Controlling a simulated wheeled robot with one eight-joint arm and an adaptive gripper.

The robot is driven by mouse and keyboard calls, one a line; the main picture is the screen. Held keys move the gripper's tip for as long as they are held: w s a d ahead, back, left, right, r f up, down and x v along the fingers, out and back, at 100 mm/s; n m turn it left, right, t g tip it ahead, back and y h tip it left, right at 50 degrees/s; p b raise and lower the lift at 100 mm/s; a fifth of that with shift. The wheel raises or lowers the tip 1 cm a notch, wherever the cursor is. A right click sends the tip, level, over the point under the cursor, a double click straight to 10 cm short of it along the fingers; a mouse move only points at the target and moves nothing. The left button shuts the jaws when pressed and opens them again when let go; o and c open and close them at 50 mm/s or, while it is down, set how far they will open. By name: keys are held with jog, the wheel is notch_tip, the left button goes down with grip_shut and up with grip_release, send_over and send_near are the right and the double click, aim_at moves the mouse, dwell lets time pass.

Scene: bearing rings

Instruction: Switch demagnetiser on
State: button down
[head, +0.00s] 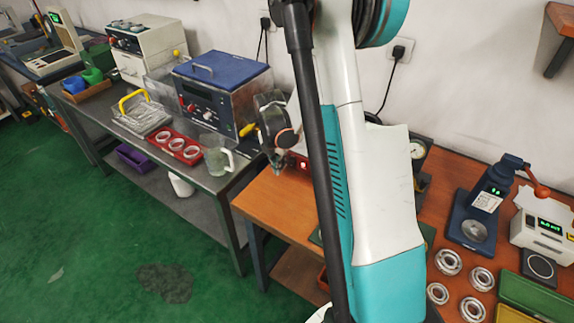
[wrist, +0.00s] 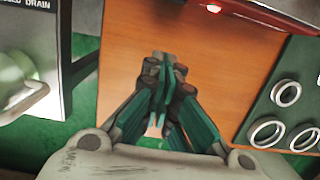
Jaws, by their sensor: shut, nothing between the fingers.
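My gripper (wrist: 160,68) is shut and empty in the wrist view, its fingertips together over the bare orange-brown bench top (wrist: 120,50). A red-edged device (wrist: 255,12) with a lit red light lies at the top of the wrist view, beyond the fingertips and apart from them. It may be the demagnetiser; its switch cannot be made out. In the head view my arm covers the middle of the wooden bench (head: 272,198), and a small part of a red-fronted device (head: 299,161) shows left of the arm.
Several metal rings (wrist: 267,132) lie on a dark mat (wrist: 268,90) at the wrist view's right. In the head view, a blue-lidded machine (head: 222,78), a glass jug (head: 217,158) and a blue press (head: 484,205) stand on the benches.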

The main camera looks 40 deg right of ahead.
notch_tip(320, 180, up, 6)
jog(key=a+p, duration=0.1)
jog(key=a, duration=0.1)
jog(key=shift+s+r+p, duration=0.2)
jog(key=shift+s+p, duration=0.05)
jog(key=shift+p, duration=0.15)
jog(key=shift+a, duration=0.1)
